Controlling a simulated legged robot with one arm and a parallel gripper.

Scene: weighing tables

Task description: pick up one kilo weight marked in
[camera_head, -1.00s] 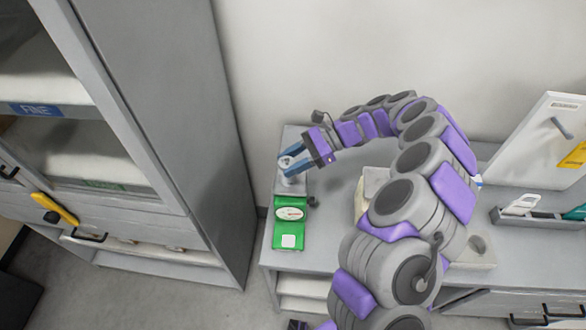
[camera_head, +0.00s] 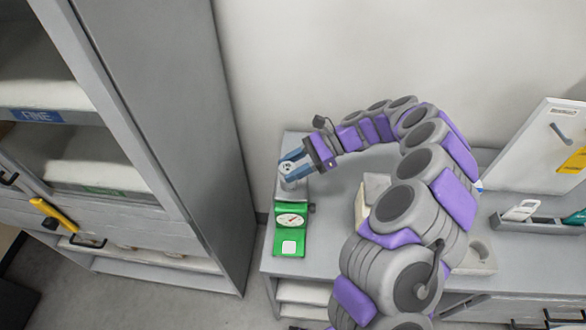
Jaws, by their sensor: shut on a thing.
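My gripper (camera_head: 291,165) is shut on a small grey metal weight (camera_head: 288,182) at the back of a green scale (camera_head: 291,234) with a round white dial (camera_head: 290,220). The fingers are blue and close around the weight's upper part. Whether the weight touches the scale's pan or hangs just above it, I cannot tell. Any marking on the weight is too small to read.
The scale stands at the left end of a grey table (camera_head: 335,181). A grey cabinet (camera_head: 205,110) with a blue label stands close on the left. A white board (camera_head: 530,145) and a grey tray (camera_head: 540,228) are on the right. My arm hides much of the table's middle.

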